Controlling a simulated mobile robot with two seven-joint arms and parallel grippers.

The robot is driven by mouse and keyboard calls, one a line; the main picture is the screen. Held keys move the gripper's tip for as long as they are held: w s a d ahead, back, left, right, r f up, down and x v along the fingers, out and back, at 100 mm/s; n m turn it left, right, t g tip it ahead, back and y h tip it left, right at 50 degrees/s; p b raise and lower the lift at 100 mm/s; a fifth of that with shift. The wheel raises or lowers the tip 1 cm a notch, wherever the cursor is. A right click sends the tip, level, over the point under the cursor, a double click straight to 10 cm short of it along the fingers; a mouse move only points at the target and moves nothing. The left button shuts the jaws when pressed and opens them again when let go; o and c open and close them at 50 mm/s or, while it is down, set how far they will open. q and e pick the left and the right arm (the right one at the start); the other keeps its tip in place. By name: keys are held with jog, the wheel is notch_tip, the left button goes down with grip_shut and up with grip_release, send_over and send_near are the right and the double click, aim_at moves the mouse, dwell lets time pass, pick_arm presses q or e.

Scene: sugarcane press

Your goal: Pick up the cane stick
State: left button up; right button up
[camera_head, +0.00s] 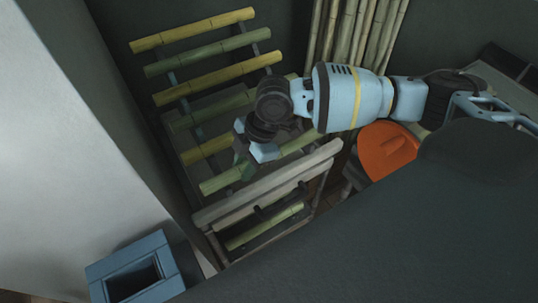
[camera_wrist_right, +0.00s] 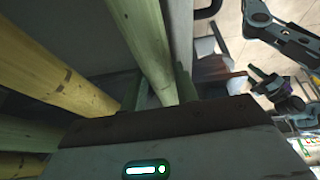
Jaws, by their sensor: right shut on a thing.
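My right gripper (camera_head: 247,162) reaches down over the slatted rack from the right, its jaws shut on a green cane stick (camera_head: 216,183). This stick slants up to the right behind the gripper, just above the rack's pale front rail. In the right wrist view, the green cane stick (camera_wrist_right: 150,45) runs away from the gripper between its finger parts; the grip itself is partly hidden by the gripper body. I cannot tell whether the stick still touches the rack. More yellow and green cane sticks (camera_head: 205,53) lie in rows on the rack. My left gripper is not in the head view.
The rack's pale front rail (camera_head: 262,187) is close below the gripper, with another green stick (camera_head: 265,228) lower down. Tall pale canes (camera_head: 352,35) stand at the back wall. An orange object (camera_head: 385,152) is at right. A blue open box (camera_head: 130,277) is at lower left.

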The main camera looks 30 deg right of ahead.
jog(key=shift+r, duration=0.1)
grip_shut()
jog(key=shift+r, duration=0.45)
jog(key=r, duration=0.2)
jog(key=shift+s+a+r, duration=0.15)
jog(key=shift+s+r, duration=0.15)
jog(key=shift+s, duration=0.1)
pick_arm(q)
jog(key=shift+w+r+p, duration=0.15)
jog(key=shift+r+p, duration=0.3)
pick_arm(e)
jog(key=s+a, duration=0.2)
jog(key=s, duration=0.5)
jog(key=s+a+r, duration=0.1)
jog(key=s+a, duration=0.2)
jog(key=s, duration=0.4)
jog(key=shift+s+r, duration=0.15)
